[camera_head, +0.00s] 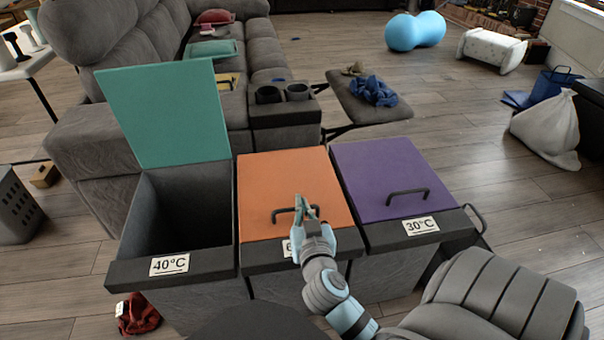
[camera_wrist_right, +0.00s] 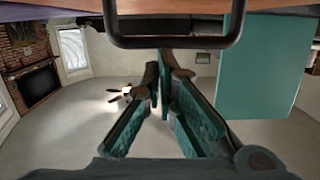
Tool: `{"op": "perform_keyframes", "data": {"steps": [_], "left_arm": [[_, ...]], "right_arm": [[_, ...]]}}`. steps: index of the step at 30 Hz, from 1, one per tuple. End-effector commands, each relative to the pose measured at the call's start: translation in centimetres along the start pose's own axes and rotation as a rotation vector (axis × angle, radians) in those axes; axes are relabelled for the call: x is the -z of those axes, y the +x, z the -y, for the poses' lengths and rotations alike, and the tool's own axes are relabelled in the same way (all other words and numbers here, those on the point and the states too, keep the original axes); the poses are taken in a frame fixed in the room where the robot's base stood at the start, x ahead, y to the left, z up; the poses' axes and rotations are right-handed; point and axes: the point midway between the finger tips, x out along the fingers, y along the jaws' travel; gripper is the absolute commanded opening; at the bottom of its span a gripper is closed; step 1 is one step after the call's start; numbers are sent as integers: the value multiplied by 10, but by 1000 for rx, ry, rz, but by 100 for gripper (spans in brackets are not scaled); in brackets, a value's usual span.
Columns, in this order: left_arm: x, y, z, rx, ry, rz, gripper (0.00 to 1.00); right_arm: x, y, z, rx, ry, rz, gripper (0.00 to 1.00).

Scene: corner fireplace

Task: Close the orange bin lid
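The orange lid (camera_head: 275,180) lies flat over the middle bin and looks level with the purple lid beside it. Its black handle (camera_head: 283,212) is near the front edge and partly hidden by my right gripper (camera_head: 306,203). In the right wrist view the handle (camera_wrist_right: 175,42) crosses the top, just beyond the fingertips of my right gripper (camera_wrist_right: 159,72). The fingers converge and their tips look together, with nothing visible between them. Whether they touch the handle or lid cannot be told. My left gripper is not in view.
The left bin (camera_head: 190,205) stands open with its teal lid (camera_head: 165,110) raised. The purple lid (camera_head: 385,175) is down on the right bin. A grey sofa (camera_head: 100,140) is behind the bins. A red cloth (camera_head: 138,314) lies on the floor at front left. Open floor is at right.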

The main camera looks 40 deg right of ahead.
Motion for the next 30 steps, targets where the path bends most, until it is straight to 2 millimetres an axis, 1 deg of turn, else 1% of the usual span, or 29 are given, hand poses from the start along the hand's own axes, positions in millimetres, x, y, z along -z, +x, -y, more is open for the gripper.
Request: {"op": "perform_keyframes", "data": {"steps": [1,5,8,11,15,19,21,23,30], "left_arm": [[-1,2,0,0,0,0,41],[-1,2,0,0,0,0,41],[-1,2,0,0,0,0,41],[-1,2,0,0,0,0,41],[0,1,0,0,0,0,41],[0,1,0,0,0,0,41],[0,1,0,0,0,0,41],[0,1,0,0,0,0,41],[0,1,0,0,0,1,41]], "right_arm": [[-23,-3,-3,-9,4,57,0],[-21,-3,-3,-10,5,55,0],[-8,-4,-3,-10,7,49,0],[18,-7,-2,-7,7,35,0],[60,-12,-2,-6,7,13,0],[88,-16,-1,-3,5,1,0],[96,-17,-1,-3,3,-1,0],[99,-18,-1,-1,3,-2,0],[101,-18,0,0,2,-3,0]]}}
